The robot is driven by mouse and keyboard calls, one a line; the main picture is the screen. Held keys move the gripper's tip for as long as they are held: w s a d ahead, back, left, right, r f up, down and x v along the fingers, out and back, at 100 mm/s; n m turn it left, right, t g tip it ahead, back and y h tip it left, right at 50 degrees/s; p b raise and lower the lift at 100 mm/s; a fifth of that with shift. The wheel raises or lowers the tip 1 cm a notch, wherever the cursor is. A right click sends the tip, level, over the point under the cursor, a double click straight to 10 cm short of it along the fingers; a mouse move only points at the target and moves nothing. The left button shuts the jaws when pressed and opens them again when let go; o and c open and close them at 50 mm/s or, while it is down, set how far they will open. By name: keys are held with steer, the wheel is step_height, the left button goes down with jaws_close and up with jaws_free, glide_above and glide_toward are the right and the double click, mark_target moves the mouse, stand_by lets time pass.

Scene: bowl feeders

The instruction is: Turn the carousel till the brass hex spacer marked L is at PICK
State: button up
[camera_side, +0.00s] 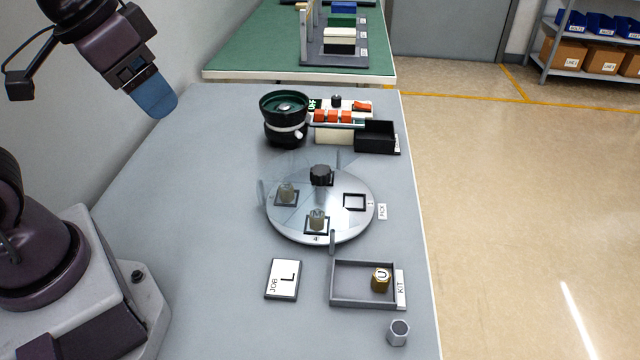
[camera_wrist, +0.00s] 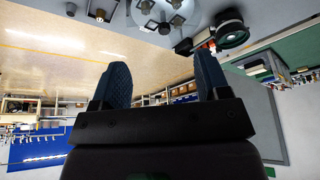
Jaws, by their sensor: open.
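The round grey carousel (camera_side: 290,231) stands mid-table with a black knob (camera_side: 321,175) at its centre. The pocket beside the PICK label (camera_side: 382,211) looks empty. The left pocket holds a dull spacer (camera_side: 286,193), and the front pocket holds another spacer (camera_side: 317,218); I cannot read letters on them. A pocket behind the knob is mostly hidden. A brass hex spacer (camera_side: 381,279) marked U is in the kit tray (camera_side: 337,295). My gripper (camera_side: 155,98) is raised at upper left, well away from the carousel. In the wrist view my gripper (camera_wrist: 162,75) is open and empty.
A job card (camera_side: 282,279) marked L lies in front of the carousel. A grey hex piece (camera_side: 398,332) sits near the right edge. Behind the carousel stand a black bowl feeder (camera_side: 285,120), a switch box (camera_side: 336,136) and a black bin (camera_side: 376,137).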

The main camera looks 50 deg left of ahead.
steer(key=w+f+g, duration=0.4)
steer(key=w+f, duration=0.1)
steer(key=w, duration=0.7)
steer(key=m, duration=0.1)
glide_above(320, 170)
step_height(320, 170, down, 8)
step_height(320, 170, down, 12)
steer(key=shift+f, duration=0.25)
steer(key=shift+c, duration=0.2)
steer(key=c, duration=1.2)
steer(key=shift+c, duration=0.2)
